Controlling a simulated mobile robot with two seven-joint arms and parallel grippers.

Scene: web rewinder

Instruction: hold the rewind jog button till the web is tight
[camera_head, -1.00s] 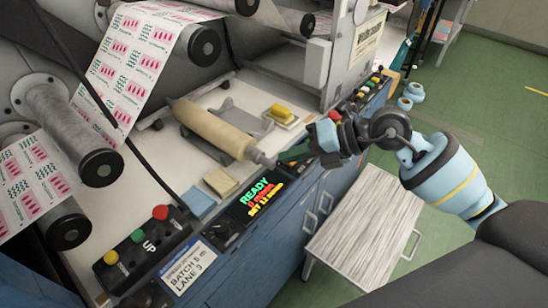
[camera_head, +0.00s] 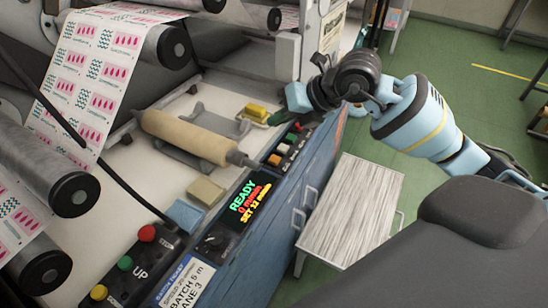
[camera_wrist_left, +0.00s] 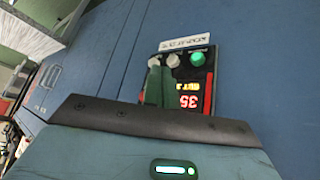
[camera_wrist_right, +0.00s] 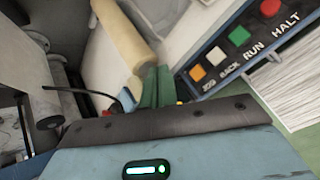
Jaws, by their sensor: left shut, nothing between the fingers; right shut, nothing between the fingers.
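The jog panel beside the machine bed carries an orange button (camera_head: 274,160), with white, green and red ones beside it; in the right wrist view the orange button (camera_wrist_right: 197,73) is at the panel's left end, its label hard to read. My right gripper (camera_head: 274,118) is shut and empty, beyond the red button and apart from the orange one. Its green fingers (camera_wrist_right: 157,87) show left of the panel in the right wrist view. The printed web (camera_head: 92,85) runs down over rollers at left. My left gripper (camera_wrist_left: 157,85) is shut, before another panel, outside the head view.
The display (camera_head: 248,203) reads READY, with smaller lines below. A tan roller (camera_head: 190,137) lies on the bed, near a yellow block (camera_head: 257,111) and a sponge-like block (camera_head: 206,192). An UP panel (camera_head: 140,265) stands front left.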

